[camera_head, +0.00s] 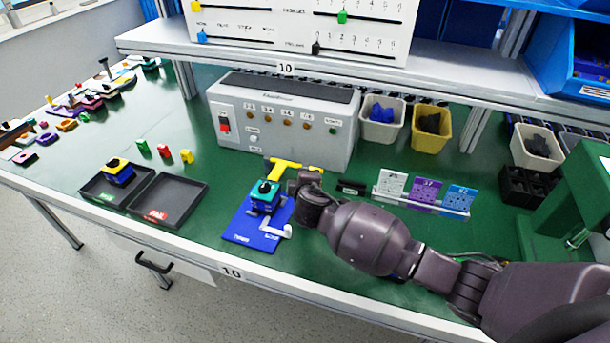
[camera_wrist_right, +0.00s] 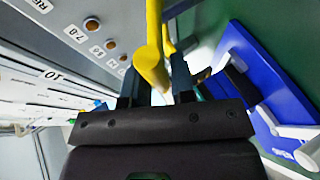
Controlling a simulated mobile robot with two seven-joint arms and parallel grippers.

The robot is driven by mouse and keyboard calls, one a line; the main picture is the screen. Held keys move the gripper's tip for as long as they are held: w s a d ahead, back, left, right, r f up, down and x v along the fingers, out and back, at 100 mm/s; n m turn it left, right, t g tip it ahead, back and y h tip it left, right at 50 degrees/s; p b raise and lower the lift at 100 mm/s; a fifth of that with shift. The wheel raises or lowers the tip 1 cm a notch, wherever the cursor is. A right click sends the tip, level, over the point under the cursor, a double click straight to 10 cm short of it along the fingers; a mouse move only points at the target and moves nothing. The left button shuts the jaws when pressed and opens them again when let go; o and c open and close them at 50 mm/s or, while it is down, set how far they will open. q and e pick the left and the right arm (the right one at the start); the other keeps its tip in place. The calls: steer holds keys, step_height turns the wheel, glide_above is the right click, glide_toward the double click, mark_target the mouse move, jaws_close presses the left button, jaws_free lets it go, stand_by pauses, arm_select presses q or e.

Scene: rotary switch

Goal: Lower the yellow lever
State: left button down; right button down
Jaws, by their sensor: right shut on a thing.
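The yellow lever (camera_head: 291,165) stands out at the front of the grey control box, above a blue plate (camera_head: 250,232). My right gripper (camera_head: 304,180) is at the lever's right part, its fingers largely hidden by my own wrist in the head view. In the right wrist view the yellow lever (camera_wrist_right: 152,65) runs between the two fingers of my right gripper (camera_wrist_right: 157,88), which is shut on it. A teal and black switch block (camera_head: 265,195) sits on the blue plate just below the lever. My left gripper is not in view.
The grey control box (camera_head: 285,120) stands behind the lever. Two black trays (camera_head: 167,203) lie to the left, with small coloured blocks behind them. A card holder (camera_head: 425,203) stands to the right of my wrist. The shelf (camera_head: 440,75) overhangs the back.

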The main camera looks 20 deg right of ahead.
steer(key=shift+s+f, duration=0.15)
steer(key=shift+f, duration=0.2)
steer(key=c, duration=1)
jaws_free()
steer(key=shift+o, duration=0.2)
steer(key=shift+r, duration=0.1)
steer(key=shift+s+a+r, duration=0.1)
steer(key=shift+s, duration=0.05)
steer(key=p+v, duration=0.1)
steer(key=v, duration=0.9)
steer(key=shift+s, duration=0.15)
steer(key=shift+r, duration=0.1)
